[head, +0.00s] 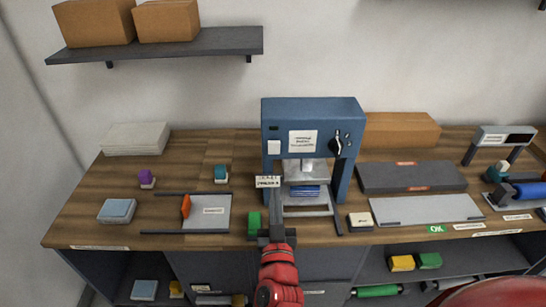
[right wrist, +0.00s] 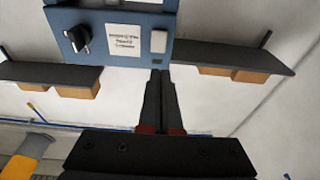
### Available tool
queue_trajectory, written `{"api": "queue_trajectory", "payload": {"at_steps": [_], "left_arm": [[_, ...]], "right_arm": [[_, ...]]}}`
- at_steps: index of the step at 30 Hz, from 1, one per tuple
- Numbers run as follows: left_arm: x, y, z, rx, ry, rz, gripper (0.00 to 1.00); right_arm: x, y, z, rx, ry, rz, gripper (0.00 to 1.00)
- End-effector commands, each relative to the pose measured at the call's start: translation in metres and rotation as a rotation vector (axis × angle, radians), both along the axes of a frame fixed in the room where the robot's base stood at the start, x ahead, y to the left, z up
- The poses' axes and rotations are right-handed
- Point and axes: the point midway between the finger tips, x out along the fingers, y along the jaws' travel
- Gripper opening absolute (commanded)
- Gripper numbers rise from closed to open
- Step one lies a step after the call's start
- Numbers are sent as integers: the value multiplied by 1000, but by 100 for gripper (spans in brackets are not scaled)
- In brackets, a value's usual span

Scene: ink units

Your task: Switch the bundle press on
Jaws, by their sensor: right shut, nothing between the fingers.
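The bundle press (head: 352,112) is a blue machine at the back middle of the bench. Its front bears a paper label (head: 303,141), a black knob (head: 336,146) and a small white switch-like plate (head: 274,147). The wrist view, upside down, shows the knob (right wrist: 78,38) and the white plate (right wrist: 158,41). A blue bundle (head: 304,191) lies under the ram. My right gripper (head: 277,198) is shut and empty, in front of the press and below the plate in the head view. Its fingertips (right wrist: 161,72) point toward the press front, apparently apart from the plate. My left gripper is out of view.
A green block (head: 254,222) is beside my right gripper. A small sign (head: 267,182) stands left of the press base. A tray with an orange piece (head: 186,206) lies left; grey plates (head: 425,209) lie right. A shelf (head: 180,46) with boxes hangs upper left.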

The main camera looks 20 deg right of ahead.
Motion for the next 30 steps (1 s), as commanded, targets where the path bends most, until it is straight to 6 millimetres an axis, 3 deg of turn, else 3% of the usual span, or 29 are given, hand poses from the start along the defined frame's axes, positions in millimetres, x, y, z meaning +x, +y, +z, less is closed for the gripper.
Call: {"api": "queue_trajectory", "payload": {"at_steps": [2, 18, 24, 30], "left_arm": [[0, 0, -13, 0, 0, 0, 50], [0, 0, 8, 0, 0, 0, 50], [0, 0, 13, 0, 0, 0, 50], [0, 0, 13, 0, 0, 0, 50]], "right_arm": [[11, -5, -1, 0, -6, -4, 0], [99, -31, 23, -4, 0, -3, 0], [117, -36, 26, -2, -2, -3, 0], [121, -36, 25, -1, -2, -1, 0]]}}
